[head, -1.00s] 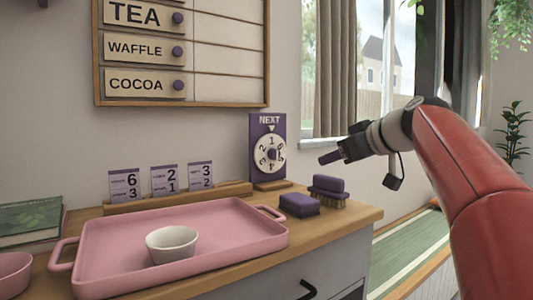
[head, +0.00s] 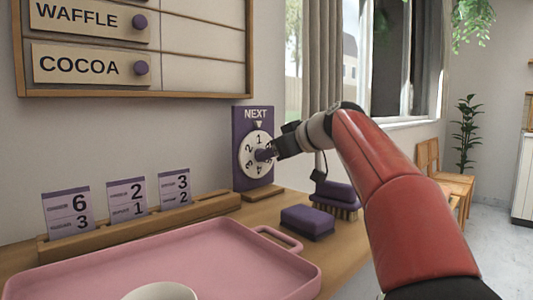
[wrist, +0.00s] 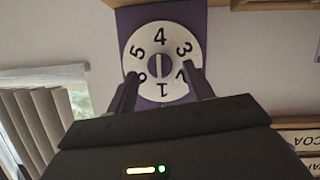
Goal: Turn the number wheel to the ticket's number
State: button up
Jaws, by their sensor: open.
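The number wheel (head: 251,147) is a white dial with black digits on a purple board (head: 239,178) marked NEXT. Its 1 is at the top under the pointer; in the wrist view the wheel (wrist: 144,48) appears upside down, with 1 at the bottom. A purple slotted knob (wrist: 159,66) is at its centre. My gripper (head: 265,154) is open in front of the wheel, its fingers (wrist: 160,88) spread to either side of the knob. I cannot tell whether they touch. Three tickets stand in a wooden rack (head: 130,234): 6 over 3 (head: 69,212), 2 over 1 (head: 127,200), 3 over 2 (head: 174,190).
A purple sponge-like block (head: 307,221) and a purple brush (head: 336,200) sit right of the board, below my arm. A menu board (head: 200,90) hangs above.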

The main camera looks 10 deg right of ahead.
jog(key=shift+x, duration=1.35)
jog(key=c, duration=1)
jog(key=shift+o, duration=0.2)
jog(key=shift+p, duration=0.3)
